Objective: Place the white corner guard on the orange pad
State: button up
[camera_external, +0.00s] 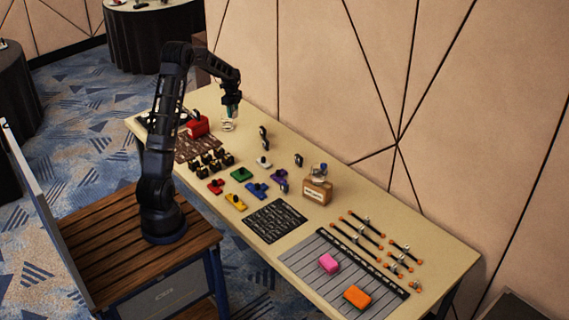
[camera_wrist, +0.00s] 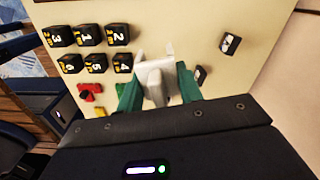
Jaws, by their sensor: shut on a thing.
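My gripper (camera_external: 231,107) is over the far left part of the table, its green fingers (camera_wrist: 158,88) shut on the white corner guard (camera_wrist: 155,72). The guard is an angular white piece with prongs pointing away from my wrist. In the external view the guard (camera_external: 228,124) is small, just below the fingertips; I cannot tell whether it touches the table. The orange pad (camera_external: 357,297) lies on a grey striped board (camera_external: 325,262) at the near right end of the table, far from my gripper.
A pink pad (camera_external: 328,263) lies left of the orange one. Between stand numbered black cubes (camera_wrist: 88,36), coloured knobbed pieces (camera_external: 243,174), a black mat (camera_external: 274,222) and a brown box (camera_external: 317,191). Orange-ended rods (camera_external: 357,235) lie behind the board. The wall runs along the back.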

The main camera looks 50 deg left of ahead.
jog(key=w+d+m, duration=0.2)
jog(key=w+d, duration=0.2)
jog(key=d, duration=0.5)
jog(key=w+d+r+m, duration=0.1)
jog(key=w+d, duration=0.3)
jog(key=d, duration=0.5)
jog(key=w+d+m, duration=0.2)
jog(key=w+d, duration=0.2)
jog(key=d, duration=0.5)
jog(key=d+r+m, duration=0.1)
jog(key=d+m, duration=0.5)
jog(key=d, duration=2.7)
jog(key=s+d+r+m, duration=0.1)
jog(key=s+d, duration=0.2)
jog(key=d, duration=0.6)
jog(key=s+d+m, duration=0.2)
jog(key=s+d, duration=0.1)
jog(key=d, duration=0.5)
jog(key=r+m, duration=0.1)
jog(key=m, duration=0.6)
send_over(357, 296)
notch_tip(357, 296, down, 19)
jog(key=shift+f, duration=0.1)
